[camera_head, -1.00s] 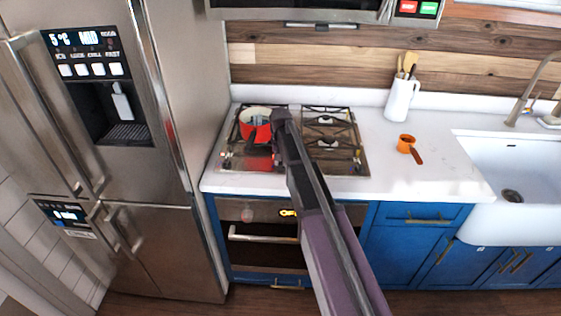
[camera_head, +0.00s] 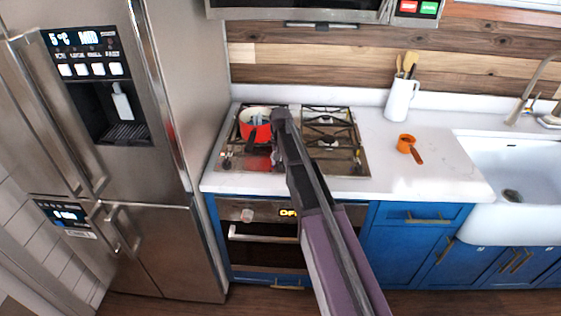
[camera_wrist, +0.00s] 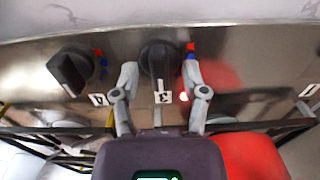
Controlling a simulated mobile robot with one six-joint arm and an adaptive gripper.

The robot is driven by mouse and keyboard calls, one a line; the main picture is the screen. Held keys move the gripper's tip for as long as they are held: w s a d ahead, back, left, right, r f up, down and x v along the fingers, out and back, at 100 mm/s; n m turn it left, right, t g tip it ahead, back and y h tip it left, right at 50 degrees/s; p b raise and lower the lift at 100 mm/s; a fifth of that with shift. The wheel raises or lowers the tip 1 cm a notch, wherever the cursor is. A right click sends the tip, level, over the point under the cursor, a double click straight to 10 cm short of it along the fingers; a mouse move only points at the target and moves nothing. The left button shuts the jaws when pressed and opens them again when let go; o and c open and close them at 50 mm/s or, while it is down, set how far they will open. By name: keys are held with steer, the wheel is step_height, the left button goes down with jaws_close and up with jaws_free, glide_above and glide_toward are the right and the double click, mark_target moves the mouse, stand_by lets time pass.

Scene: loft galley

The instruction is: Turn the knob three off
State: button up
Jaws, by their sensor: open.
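In the wrist view, black knob three (camera_wrist: 159,60) is on the steel cooktop panel, beside a label reading 3 (camera_wrist: 163,97). Its grip bar stands about vertical in the picture. Red and blue marks sit at its right, and a small red light (camera_wrist: 183,97) glows near the label. My gripper (camera_wrist: 160,75) is open, with one finger on each side of the knob; whether either finger touches it I cannot tell. In the head view, my arm hides this knob and most of the gripper.
Another black knob (camera_wrist: 72,72) sits to the left, turned at a slant, beside its own label. A red pot (camera_head: 256,124) stands on the cooktop (camera_head: 340,160).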

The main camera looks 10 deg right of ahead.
steer(key=shift+n, duration=0.4)
steer(key=n, duration=0.6)
step_height(320, 180, up, 14)
steer(key=p, duration=1.4)
steer(key=s+d+f+m+b, duration=0.1)
steer(key=s+f+m+b, duration=0.1)
steer(key=s, duration=1.2)
steer(key=s+d+f+m+b, duration=0.1)
steer(key=s+f+m+b, duration=0.1)
steer(key=s, duration=1.2)
steer(key=shift+s, duration=0.15)
steer(key=shift+f+b, duration=1.6)
steer(key=shift+b, duration=0.05)
